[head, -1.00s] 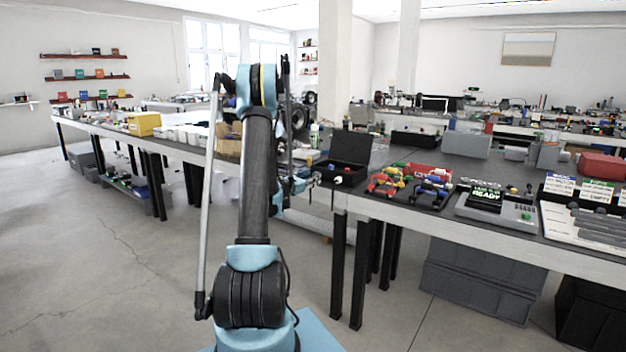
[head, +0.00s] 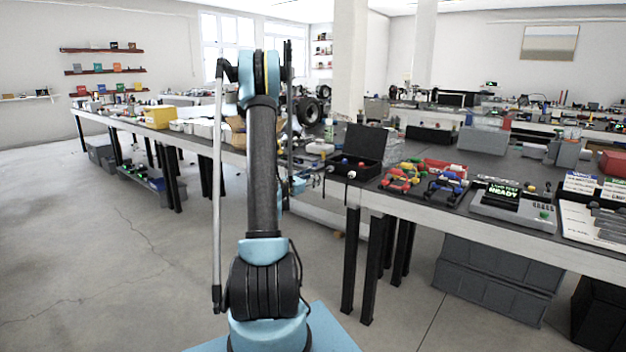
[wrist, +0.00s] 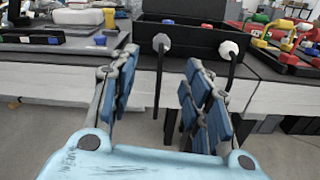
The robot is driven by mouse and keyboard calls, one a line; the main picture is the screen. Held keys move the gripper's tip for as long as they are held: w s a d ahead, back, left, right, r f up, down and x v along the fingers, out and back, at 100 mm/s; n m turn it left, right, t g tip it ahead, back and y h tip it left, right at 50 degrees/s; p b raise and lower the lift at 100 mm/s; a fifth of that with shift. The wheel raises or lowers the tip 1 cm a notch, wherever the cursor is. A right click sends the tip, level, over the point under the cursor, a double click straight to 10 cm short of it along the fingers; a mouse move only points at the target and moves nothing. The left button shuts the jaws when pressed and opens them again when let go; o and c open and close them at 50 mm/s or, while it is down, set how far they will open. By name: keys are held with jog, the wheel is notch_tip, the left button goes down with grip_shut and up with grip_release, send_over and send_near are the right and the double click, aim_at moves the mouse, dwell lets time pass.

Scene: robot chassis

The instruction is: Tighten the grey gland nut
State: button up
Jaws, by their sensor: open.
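A black box (wrist: 190,40) with a raised lid stands at the bench edge. Two pale cable glands are on its front: a left gland nut (wrist: 161,42) and a right gland nut (wrist: 229,48), each with a dark cable hanging down. Both look whitish-grey, and I cannot tell which is the grey one. The head view shows the box (head: 367,143) too, with the left nut (head: 331,168) and the right nut (head: 351,174). My gripper (wrist: 160,75) is open and empty. Its blue-padded fingers point towards the box front, with the left nut between them in the picture, apart from them.
Trays of coloured clamps (head: 405,178) and a grey tester reading READY (head: 512,203) stand right of the box. A grey device (wrist: 50,38) lies to its left. The bench front edge (wrist: 262,97) runs below the box; floor in front is clear.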

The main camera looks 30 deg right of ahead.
send_near(328, 169)
jog(key=x, duration=0.9)
jog(key=shift+d+f, duration=0.1)
dwell(0.6)
grip_shut()
